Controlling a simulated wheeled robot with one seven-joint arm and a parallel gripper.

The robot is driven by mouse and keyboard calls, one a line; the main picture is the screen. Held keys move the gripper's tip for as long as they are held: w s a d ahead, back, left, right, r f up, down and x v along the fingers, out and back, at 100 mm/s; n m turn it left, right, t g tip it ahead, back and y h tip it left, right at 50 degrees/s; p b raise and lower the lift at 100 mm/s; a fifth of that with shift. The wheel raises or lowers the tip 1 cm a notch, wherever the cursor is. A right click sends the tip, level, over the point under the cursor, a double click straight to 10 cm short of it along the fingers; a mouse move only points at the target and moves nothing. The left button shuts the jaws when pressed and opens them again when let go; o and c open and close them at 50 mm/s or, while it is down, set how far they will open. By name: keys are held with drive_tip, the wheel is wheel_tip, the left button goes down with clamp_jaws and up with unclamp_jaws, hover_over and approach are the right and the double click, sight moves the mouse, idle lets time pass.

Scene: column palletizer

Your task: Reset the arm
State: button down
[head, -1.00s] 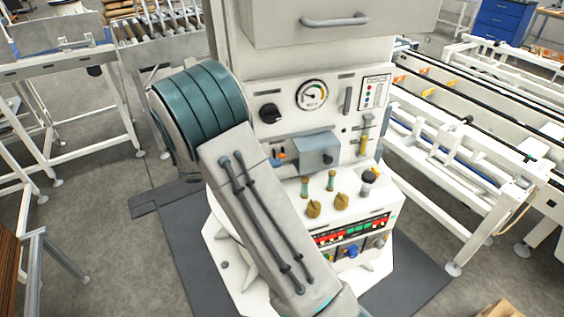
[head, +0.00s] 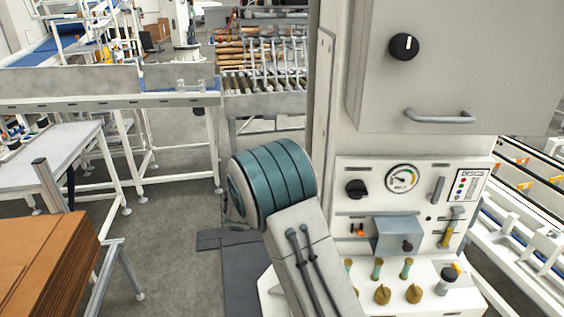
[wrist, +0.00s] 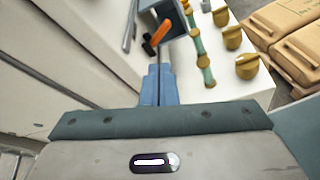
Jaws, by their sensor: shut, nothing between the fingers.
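My gripper (wrist: 158,85) shows in the wrist view as two blue fingers pressed together, with nothing between them. It is out of the frame in the head view, where only my arm's grey link and teal joint show in front of the machine. In the wrist view the fingertips point at the white panel of the palletizer column, near an orange-handled lever (wrist: 159,32) and a green and brass handle (wrist: 200,50). I cannot tell whether the fingertips touch anything.
The column's control panel (head: 415,225) carries a gauge (head: 401,179), knobs and a grey box (head: 397,236). A stack of cardboard (head: 45,260) stands at lower left. A roller conveyor (head: 262,85) is behind. The grey floor (head: 170,190) at centre left is clear.

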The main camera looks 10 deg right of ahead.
drive_tip(key=s+a+r+m+t+y+b, duration=0.1)
drive_tip(key=s+r+m+t+y+b, duration=0.1)
drive_tip(key=s+m+y, duration=0.4)
drive_tip(key=s+a+r+m+t+y+b, duration=0.1)
drive_tip(key=s+m+y, duration=0.6)
drive_tip(key=s, duration=0.7)
drive_tip(key=shift+s+a+r+t+y+b, duration=0.15)
drive_tip(key=shift+a+r+t+y+b, duration=0.15)
drive_tip(key=shift+r+t+y+b, duration=0.3)
drive_tip(key=shift+f, duration=0.1)
